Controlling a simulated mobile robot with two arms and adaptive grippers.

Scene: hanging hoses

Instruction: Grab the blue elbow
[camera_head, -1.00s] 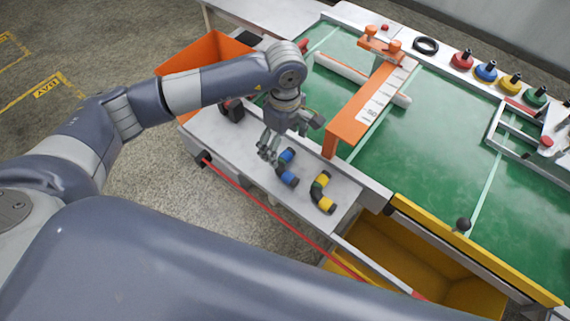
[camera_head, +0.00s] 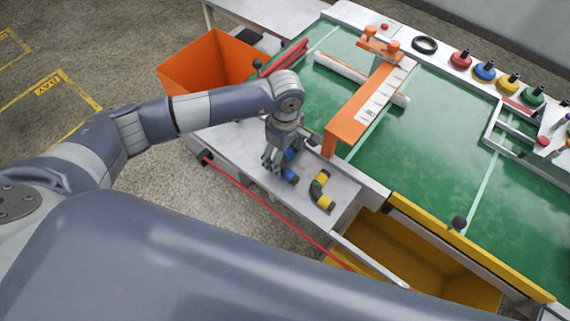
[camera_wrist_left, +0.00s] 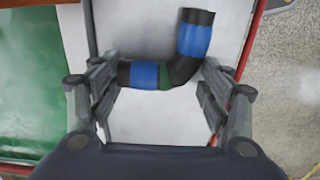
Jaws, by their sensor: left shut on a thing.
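The blue elbow (camera_head: 290,175) lies on the white shelf in front of the green table. It is black with blue bands and is partly hidden by my left gripper in the head view. My left gripper (camera_head: 275,163) points down at it. In the left wrist view the blue elbow (camera_wrist_left: 175,72) sits crosswise between the two fingers of my left gripper (camera_wrist_left: 162,85), which are shut on one leg of it. Its other leg sticks up past the right finger. My right gripper is not in view.
A yellow and black elbow (camera_head: 321,189) lies on the shelf (camera_head: 245,145), right of the blue one. An orange bin (camera_head: 205,62) stands at the left and a yellow bin (camera_head: 400,255) at the lower right. An orange gauge bridge (camera_head: 355,110) stands on the green table (camera_head: 440,140).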

